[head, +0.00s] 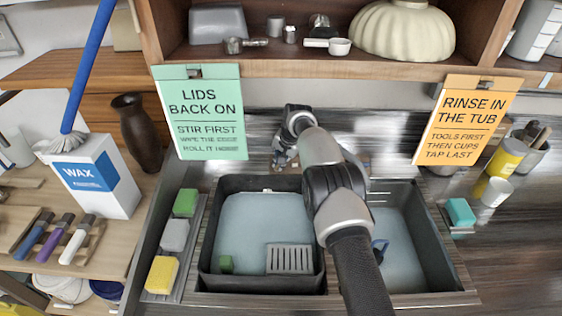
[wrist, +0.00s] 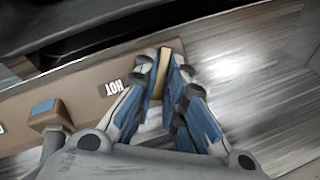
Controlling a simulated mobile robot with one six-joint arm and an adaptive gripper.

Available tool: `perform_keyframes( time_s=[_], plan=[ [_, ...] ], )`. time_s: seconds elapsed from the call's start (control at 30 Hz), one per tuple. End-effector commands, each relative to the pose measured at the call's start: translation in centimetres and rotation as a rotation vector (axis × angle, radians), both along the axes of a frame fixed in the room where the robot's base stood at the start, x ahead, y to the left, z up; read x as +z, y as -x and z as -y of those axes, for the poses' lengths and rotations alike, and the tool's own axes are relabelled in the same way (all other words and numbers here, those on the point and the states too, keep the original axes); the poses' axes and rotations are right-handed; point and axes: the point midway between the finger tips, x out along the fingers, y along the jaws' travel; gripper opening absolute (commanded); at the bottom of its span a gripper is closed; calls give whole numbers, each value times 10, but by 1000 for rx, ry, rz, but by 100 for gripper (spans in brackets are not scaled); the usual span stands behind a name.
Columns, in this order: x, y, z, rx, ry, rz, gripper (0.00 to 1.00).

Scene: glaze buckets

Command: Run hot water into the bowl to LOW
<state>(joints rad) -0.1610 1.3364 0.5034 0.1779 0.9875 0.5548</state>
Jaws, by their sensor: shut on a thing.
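In the wrist view, my gripper (wrist: 169,60) has its two blue-padded fingers closed around a narrow tan piece, the hot tap handle (wrist: 157,77), beside a white HOT label (wrist: 115,87). The fingers hide most of the handle. A second tap with a blue cap (wrist: 44,108) stands to the left. In the head view, a dark square bowl (head: 209,240) sits in the left part of the sink with pale water, a green block and a grey grate inside. My arm hides the taps and spout there, so I cannot see any stream or a LOW mark.
The right sink basin (head: 420,235) holds pale water and a blue-handled item. Sponges (head: 161,274) line a rack left of the bowl. A green sign (head: 201,115) and an orange sign (head: 466,125) hang from the shelf above. Cups stand at right.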

Motion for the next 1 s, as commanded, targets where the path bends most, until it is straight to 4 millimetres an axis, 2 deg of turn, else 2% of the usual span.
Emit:
perform_keyframes(
  time_s=[0.6, 0.63, 0.9, 1.0],
  plan=[
    [-1, 0, 0, 37, 27, -1, 0],
    [-1, 0, 0, 37, 27, -2, 11],
    [0, 0, 0, 36, 26, -1, 29],
    [0, 0, 0, 36, 26, -1, 31]
  ],
)
